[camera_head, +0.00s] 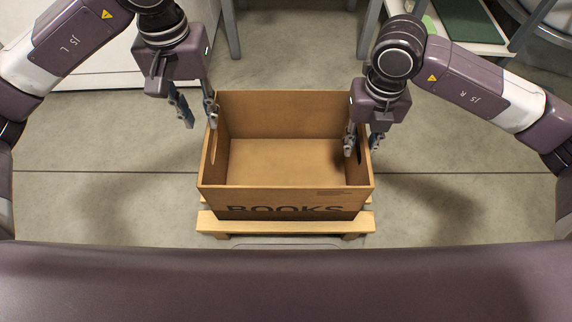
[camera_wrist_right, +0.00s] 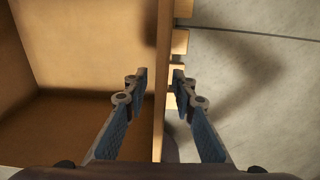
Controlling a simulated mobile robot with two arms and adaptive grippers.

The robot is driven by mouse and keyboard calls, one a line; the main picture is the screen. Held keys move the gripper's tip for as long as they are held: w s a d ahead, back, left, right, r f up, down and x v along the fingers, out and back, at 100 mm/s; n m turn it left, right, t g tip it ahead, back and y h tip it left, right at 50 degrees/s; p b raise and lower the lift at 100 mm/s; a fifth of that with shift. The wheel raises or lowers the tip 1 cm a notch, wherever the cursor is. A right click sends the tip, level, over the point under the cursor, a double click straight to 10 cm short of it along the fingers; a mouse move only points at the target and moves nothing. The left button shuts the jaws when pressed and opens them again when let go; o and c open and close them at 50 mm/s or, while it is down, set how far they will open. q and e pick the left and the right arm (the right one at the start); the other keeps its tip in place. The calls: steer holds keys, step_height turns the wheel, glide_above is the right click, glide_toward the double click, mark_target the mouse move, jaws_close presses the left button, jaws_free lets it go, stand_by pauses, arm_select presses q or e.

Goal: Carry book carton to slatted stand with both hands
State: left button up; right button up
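The open, empty brown book carton (camera_head: 285,196), marked BOOKS, stands upright over the wooden slatted stand (camera_head: 285,224) and appears to rest on it. Slat ends (camera_wrist_right: 179,42) show beside the carton wall (camera_wrist_right: 163,70) in the right wrist view. My right gripper (camera_head: 362,142) is open, with one finger inside and one outside the carton's right wall. In the right wrist view its fingers (camera_wrist_right: 160,88) have gaps to the wall on both sides. My left gripper (camera_head: 200,115) is open at the carton's left wall, one finger outside, the other overlapping the rim.
A white cabinet (camera_head: 95,65) stands at the back left. A white table (camera_head: 465,28) with a green board (camera_head: 472,20) stands at the back right. Grey floor (camera_head: 100,200) is clear on both sides of the stand.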

step_height(320, 180, up, 10)
steer(key=shift+f, duration=0.25)
stand_by(0.5)
